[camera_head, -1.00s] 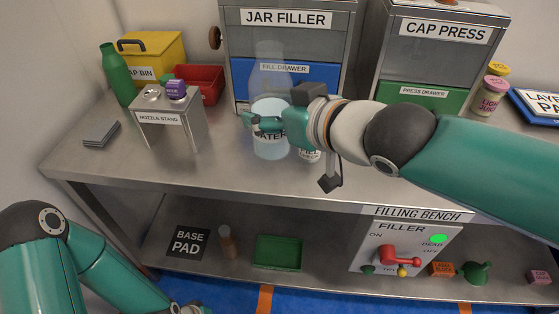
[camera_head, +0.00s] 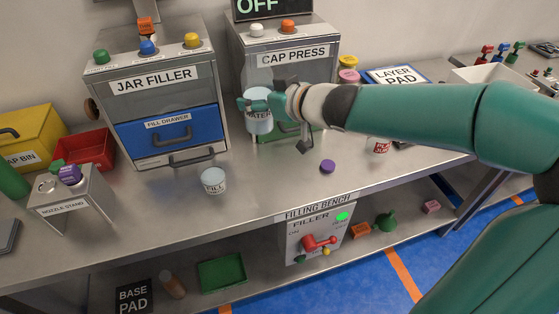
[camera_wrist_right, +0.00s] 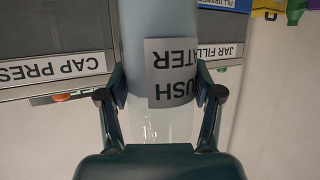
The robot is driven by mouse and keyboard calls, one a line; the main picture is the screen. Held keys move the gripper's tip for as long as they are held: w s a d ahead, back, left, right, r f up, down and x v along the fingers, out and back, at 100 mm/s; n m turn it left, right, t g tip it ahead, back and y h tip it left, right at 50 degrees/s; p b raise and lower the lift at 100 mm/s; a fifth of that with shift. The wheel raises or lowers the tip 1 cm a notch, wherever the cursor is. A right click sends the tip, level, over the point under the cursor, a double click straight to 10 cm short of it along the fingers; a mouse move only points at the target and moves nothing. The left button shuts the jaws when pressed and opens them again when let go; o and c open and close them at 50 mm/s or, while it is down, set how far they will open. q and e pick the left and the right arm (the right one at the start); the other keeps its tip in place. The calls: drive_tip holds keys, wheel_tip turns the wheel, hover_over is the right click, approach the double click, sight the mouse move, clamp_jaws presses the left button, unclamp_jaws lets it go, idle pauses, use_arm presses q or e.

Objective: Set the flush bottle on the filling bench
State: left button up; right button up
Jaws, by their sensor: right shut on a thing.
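The flush bottle (camera_head: 259,124) is a clear, pale blue bottle with a white label reading partly "ATER". My right gripper (camera_head: 252,104) is shut around its body, in front of the cap press. In the right wrist view the bottle (camera_wrist_right: 160,45) stands between both fingers of my right gripper (camera_wrist_right: 162,92), its label partly hidden. The filling bench (camera_head: 265,187) is a grey metal bench with its name on the front edge. The bottle is over the bench's rear part; its clearance from the top is hard to tell. My left gripper is out of view.
The jar filler (camera_head: 158,84) and cap press (camera_head: 290,58) stand at the back. The nozzle stand (camera_head: 72,196) is at the left. The front middle of the top is mostly clear.

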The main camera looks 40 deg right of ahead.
drive_tip(key=d, duration=0.5)
use_arm(q)
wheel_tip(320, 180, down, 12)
drive_tip(key=b, duration=1.3)
use_arm(e)
drive_tip(key=shift+m+h, duration=0.4)
drive_tip(key=shift+s+a+f, duration=0.1)
drive_tip(key=shift+s+f, duration=0.05)
drive_tip(key=shift+f, duration=3.1)
drive_tip(key=shift+s+d+f, duration=0.1)
drive_tip(key=shift+s+f, duration=0.05)
drive_tip(key=shift+f, duration=3.05)
drive_tip(key=shift+s+a+f, duration=0.1)
drive_tip(key=shift+s+f, duration=0.05)
drive_tip(key=shift+f, duration=3.1)
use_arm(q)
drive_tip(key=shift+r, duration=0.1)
use_arm(e)
drive_tip(key=shift+f, duration=0.15)
drive_tip(key=o, duration=1.6)
drive_tip(key=shift+c, duration=0.2)
